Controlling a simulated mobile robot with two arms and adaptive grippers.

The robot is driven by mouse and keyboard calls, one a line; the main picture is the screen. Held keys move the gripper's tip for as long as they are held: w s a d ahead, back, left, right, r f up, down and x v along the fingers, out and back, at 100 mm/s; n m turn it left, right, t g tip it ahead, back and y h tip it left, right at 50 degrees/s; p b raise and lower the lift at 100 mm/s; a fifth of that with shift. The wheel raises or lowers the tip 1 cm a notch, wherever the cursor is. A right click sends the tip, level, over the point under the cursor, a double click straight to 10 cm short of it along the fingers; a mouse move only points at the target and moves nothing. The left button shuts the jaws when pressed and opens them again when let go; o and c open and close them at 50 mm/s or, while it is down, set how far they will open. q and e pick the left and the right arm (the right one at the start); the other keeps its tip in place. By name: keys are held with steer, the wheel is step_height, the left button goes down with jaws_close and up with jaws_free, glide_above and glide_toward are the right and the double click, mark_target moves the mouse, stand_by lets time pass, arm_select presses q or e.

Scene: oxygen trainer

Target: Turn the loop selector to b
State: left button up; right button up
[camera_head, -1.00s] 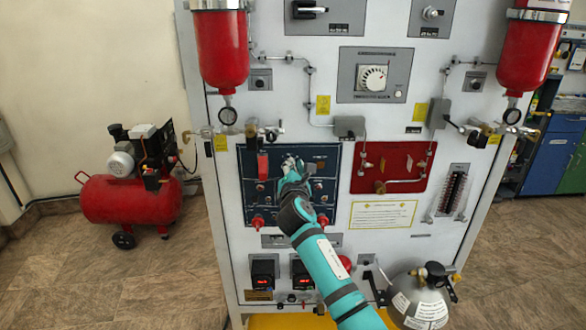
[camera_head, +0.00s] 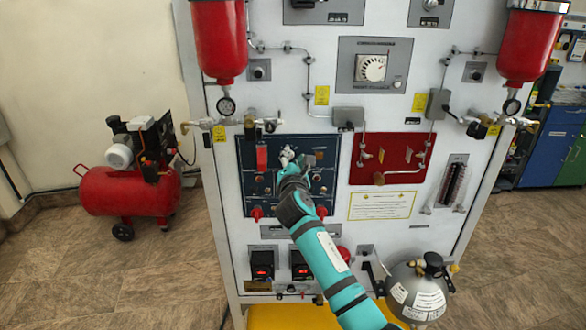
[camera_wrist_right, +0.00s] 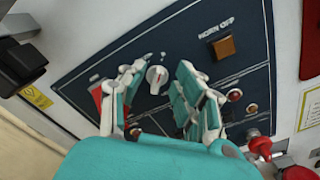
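A round, light grey knob (camera_wrist_right: 157,76) with a pointer mark sits on the dark blue panel (camera_head: 245,200); I take it to be the loop selector. Its letters are too small to read. My right gripper (camera_wrist_right: 158,92) is open in the wrist view, one finger on each side of the knob. The knob shows between the fingers, with visible gaps to them. My left gripper is not in view.
A "HORN OFF" orange button (camera_wrist_right: 224,47) is near the right finger. A red part (camera_head: 262,158) is left of the gripper. Red knobs (camera_head: 257,213) line the panel's lower edge. A red panel (camera_head: 395,172) stands to the right. A grey cylinder (camera_head: 417,290) stands lower right.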

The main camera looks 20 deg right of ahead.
steer(key=v, duration=1.1)
steer(key=shift+s, duration=0.25)
